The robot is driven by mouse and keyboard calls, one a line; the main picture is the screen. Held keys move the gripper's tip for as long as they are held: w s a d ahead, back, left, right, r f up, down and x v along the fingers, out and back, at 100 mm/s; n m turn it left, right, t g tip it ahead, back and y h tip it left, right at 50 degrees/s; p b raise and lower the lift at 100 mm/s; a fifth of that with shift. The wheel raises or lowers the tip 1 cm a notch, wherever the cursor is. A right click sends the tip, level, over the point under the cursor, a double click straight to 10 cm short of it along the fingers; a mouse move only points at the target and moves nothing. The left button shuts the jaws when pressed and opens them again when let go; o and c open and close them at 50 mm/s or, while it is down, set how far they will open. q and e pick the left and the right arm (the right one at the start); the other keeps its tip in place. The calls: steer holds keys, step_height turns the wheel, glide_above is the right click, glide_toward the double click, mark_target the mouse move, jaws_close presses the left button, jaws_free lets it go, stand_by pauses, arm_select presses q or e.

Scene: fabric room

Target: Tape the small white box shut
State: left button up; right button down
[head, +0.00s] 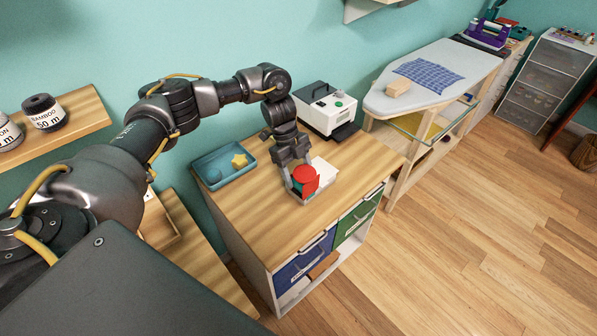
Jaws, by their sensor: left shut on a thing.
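The small white box (323,171) stands on the wooden top of the cabinet, near its right side. A pale flap or lid of it shows to the right of my gripper. My left gripper (302,182) points down at the box and is shut on a red round-topped thing (305,174), perhaps a tape roll. The red thing is over or inside the box; I cannot tell which. It and the fingers hide much of the box. My right gripper is not in view.
A blue tray (222,166) with a yellow star-shaped thing (239,160) and a round blue thing is on the cabinet top (262,217). A white machine (328,108) stands behind. An ironing board (436,75) is to the right. The cabinet's front left top is clear.

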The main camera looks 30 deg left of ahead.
arm_select(q)
steer(key=shift+p, duration=0.3)
stand_by(0.5)
stand_by(0.6)
steer(key=shift+p, duration=0.3)
stand_by(0.4)
stand_by(0.4)
steer(key=shift+p, duration=0.35)
stand_by(0.8)
steer(key=shift+p, duration=0.8)
stand_by(2.6)
steer(key=shift+w, duration=0.1)
steer(key=shift+w+d+f+b, duration=0.1)
steer(key=shift+w+b, duration=0.25)
steer(key=shift+b, duration=0.15)
steer(key=shift+w+d+b, duration=0.15)
steer(key=shift+w+b, duration=0.2)
steer(key=shift+w, duration=0.2)
